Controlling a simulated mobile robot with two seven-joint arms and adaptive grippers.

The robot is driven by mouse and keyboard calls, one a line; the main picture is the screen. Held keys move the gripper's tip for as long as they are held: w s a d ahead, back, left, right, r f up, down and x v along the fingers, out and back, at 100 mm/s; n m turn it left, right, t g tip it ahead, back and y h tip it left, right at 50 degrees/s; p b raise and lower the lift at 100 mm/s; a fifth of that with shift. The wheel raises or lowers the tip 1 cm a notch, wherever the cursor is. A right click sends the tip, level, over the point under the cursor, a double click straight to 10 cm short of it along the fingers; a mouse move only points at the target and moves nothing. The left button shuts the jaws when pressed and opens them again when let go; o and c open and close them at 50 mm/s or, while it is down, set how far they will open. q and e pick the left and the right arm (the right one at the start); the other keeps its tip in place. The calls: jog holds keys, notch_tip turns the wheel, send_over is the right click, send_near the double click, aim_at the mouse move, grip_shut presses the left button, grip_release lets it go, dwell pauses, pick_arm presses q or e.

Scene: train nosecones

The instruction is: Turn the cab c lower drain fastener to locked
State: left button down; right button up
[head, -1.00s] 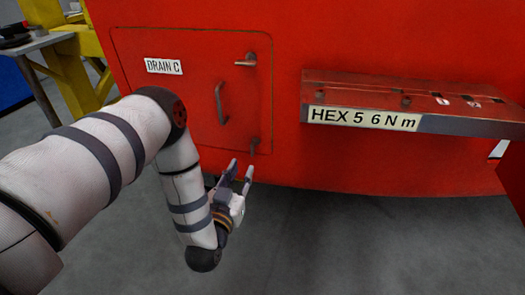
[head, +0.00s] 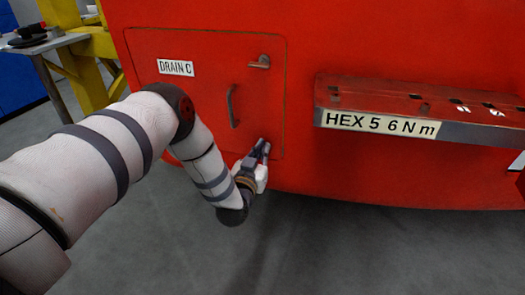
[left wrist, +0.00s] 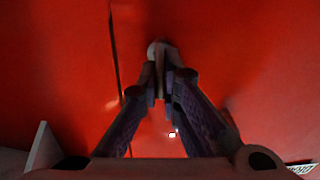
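The red hatch labelled DRAIN C (head: 200,110) is closed in the red nosecone. Its upper fastener (head: 262,62) has its grey handle pointing left. The lower fastener is hidden behind my left gripper (head: 263,148) in the head view. In the left wrist view, the lower fastener (left wrist: 158,52) stands out from the red panel, and the fingertips of my left gripper (left wrist: 163,85) are closed in on its handle from both sides. The lower fastener's exact angle is hard to tell. My right gripper is not in view.
A grey pull handle (head: 232,106) is at mid-hatch. A red shelf (head: 480,131) labelled HEX 5 6 N m juts out at the right. A grey table (head: 45,42) and yellow frame (head: 90,70) stand at the far left. The floor below is clear.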

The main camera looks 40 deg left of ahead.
pick_arm(q)
jog(key=shift+m, duration=0.3)
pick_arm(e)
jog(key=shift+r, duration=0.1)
pick_arm(q)
jog(key=m, duration=0.1)
jog(key=m+p, duration=0.1)
jog(key=m, duration=0.1)
jog(key=shift+d+m, duration=0.25)
jog(key=shift+m, duration=0.05)
jog(key=shift+w+d+f+m+b, duration=0.1)
jog(key=shift+f+m+b, duration=0.1)
jog(key=shift+m, duration=2.05)
jog(key=shift+d+f+m+b, duration=0.15)
jog(key=shift+f+m, duration=0.1)
jog(key=shift+m, duration=2.05)
jog(key=shift+w+d+f+m+b, duration=0.1)
jog(key=shift+f+m+b, duration=0.1)
jog(key=shift+m, duration=2.05)
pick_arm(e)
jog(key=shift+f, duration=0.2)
pick_arm(q)
jog(key=c, duration=1.8)
grip_release()
